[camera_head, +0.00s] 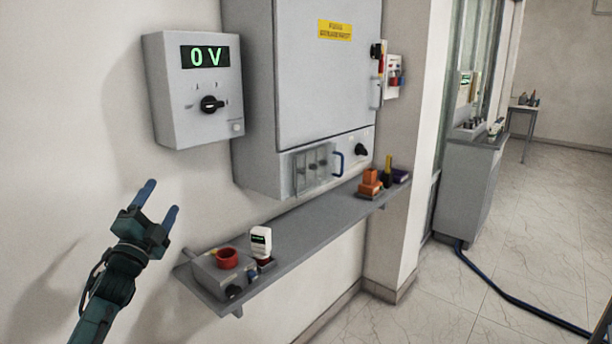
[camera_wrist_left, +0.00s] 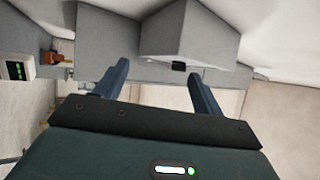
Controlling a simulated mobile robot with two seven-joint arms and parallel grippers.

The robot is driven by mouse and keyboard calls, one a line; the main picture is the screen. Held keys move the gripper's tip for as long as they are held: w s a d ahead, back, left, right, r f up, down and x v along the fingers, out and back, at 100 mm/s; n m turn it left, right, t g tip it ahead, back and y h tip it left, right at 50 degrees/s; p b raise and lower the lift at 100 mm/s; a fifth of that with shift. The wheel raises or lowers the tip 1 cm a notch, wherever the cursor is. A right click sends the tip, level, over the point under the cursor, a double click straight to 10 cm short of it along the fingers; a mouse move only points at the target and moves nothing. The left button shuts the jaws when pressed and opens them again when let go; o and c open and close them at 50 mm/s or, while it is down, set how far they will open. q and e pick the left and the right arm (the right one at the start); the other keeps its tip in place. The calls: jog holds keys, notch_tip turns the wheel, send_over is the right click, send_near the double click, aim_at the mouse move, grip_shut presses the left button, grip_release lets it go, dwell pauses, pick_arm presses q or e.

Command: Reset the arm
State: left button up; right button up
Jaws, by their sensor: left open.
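My left gripper (camera_head: 157,205) is raised in front of the white wall in the head view, left of the shelf and below the grey box with a green "0 V" display (camera_head: 205,57). Its two blue fingers are apart, with nothing between them. In the left wrist view the open fingers (camera_wrist_left: 160,85) point toward grey box shapes and the wall, and touch nothing that I can see. The voltage box has a black knob (camera_head: 211,104) on its front. My right gripper is not in view.
A narrow grey shelf (camera_head: 310,217) runs along the wall. It holds a grey device with a red ring (camera_head: 228,258), a white meter (camera_head: 261,242) and orange blocks (camera_head: 370,182). A large grey cabinet (camera_head: 325,75) hangs above. The tiled floor at right is mostly clear, with a blue cable (camera_head: 515,309).

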pick_arm(q)
jog(key=w+a+f+n+g+y, duration=0.2)
jog(key=a+f+n+g+y, duration=0.3)
jog(key=f+n, duration=0.65)
jog(key=s+d+f+n+g+h, duration=0.1)
jog(key=s+d+f+n+g, duration=0.15)
jog(key=s+d+f, duration=0.65)
jog(key=s+d+f+g+h, duration=0.2)
jog(key=s+d+f, duration=0.3)
jog(key=s+f, duration=0.6)
jog(key=s+d+f+g+h, duration=0.1)
jog(key=s+d, duration=0.3)
jog(key=s, duration=0.5)
jog(key=s+d+f+g, duration=0.2)
jog(key=s+d+f, duration=0.1)
jog(key=s, duration=0.7)
jog(key=shift+s+d+h, duration=0.3)
jog(key=shift+d+h, duration=0.05)
jog(key=shift+h, duration=0.05)
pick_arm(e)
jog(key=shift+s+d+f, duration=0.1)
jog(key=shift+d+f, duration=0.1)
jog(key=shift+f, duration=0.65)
pick_arm(q)
jog(key=shift+f, duration=0.1)
